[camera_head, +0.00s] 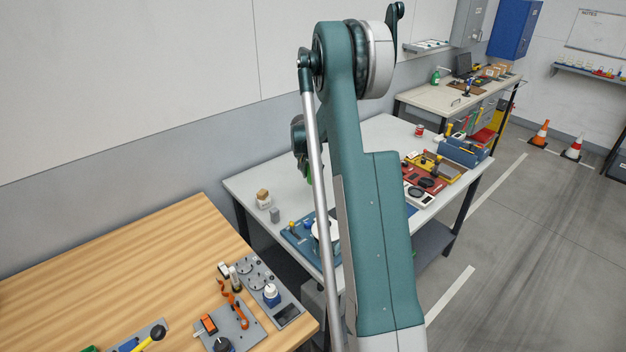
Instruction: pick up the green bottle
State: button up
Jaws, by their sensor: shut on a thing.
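My gripper (299,148) shows only in part, at the left edge of my raised arm, above the grey-topped middle table. A sliver of bright green, the green bottle (308,173), shows just below it. My gripper is shut on it. Most of the bottle and the fingertips are hidden behind my arm, so I cannot tell whether the bottle touches the table. Another green bottle (436,77) stands upright on the far desk, near the wall.
The grey table (245,187) holds a small jar (263,199), a grey cup (275,215), a blue tray (297,240), and a red tray (432,184) at right. A wooden bench (120,260) with tool boards is at front left. Orange cones (541,134) stand on open floor.

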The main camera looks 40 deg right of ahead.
aim_at(313, 165)
jog(key=shift+r, duration=1.7)
